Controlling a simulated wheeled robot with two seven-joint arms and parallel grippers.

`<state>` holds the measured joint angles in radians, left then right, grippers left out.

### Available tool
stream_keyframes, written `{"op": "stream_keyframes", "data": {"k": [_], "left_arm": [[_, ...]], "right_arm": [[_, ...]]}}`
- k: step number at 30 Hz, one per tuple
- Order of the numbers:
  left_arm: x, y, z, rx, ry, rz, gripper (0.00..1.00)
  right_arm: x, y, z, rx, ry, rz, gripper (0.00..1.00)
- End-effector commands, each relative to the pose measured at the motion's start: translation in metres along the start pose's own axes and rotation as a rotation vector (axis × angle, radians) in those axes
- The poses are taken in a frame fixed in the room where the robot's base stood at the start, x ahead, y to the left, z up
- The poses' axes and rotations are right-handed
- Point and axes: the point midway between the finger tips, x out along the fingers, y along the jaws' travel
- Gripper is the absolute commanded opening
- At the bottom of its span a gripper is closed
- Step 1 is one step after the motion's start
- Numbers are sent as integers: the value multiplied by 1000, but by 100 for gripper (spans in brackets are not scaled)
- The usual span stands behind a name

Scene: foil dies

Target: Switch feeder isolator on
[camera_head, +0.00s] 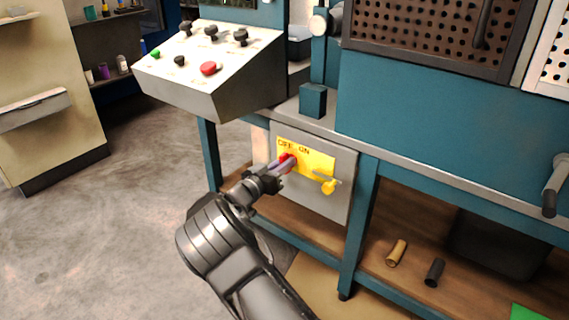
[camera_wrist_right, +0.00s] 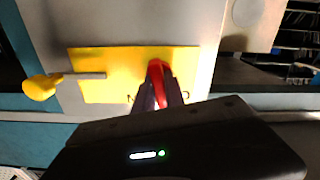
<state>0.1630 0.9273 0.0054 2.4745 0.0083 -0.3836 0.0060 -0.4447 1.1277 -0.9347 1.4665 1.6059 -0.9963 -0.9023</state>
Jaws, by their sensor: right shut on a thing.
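The feeder isolator is a grey box (camera_head: 338,203) on the front of the teal bench, with a yellow plate (camera_head: 319,162) lettered OFF and ON. Its red handle (camera_head: 287,159) is at the plate's left, just below the word OFF. My right gripper (camera_head: 280,164) is shut on the red handle. The handle also shows in the right wrist view (camera_wrist_right: 156,70), between the fingers (camera_wrist_right: 158,98), which partly hide it. A yellow knob (camera_head: 328,187) with a grey pin sticks out at the plate's lower right, clear of the gripper. My left gripper is not in view.
A sloped control console (camera_head: 215,75) with a red button (camera_head: 210,68) and black knobs stands above and left of the box. A brown cylinder (camera_head: 396,253) and a black cylinder (camera_head: 434,272) are on the lower shelf. The floor at left is clear.

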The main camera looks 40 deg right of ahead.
Motion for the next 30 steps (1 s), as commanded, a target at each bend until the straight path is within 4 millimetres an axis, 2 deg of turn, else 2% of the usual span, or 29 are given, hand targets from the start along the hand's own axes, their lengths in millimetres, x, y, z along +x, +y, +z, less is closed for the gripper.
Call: {"op": "stream_keyframes", "data": {"k": [7, 16, 17, 24, 30], "left_arm": [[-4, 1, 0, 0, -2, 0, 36], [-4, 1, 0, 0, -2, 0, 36], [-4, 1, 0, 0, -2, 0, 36], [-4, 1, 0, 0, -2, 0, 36], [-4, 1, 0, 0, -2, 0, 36]], "right_arm": [[0, 2, 1, 226, -3, 1, 0], [0, 1, 1, 249, -2, 0, 0], [0, 1, 1, 248, -2, 0, 17], [0, 1, 1, 247, -2, 0, 36], [0, 1, 0, 246, -2, 0, 36]]}}
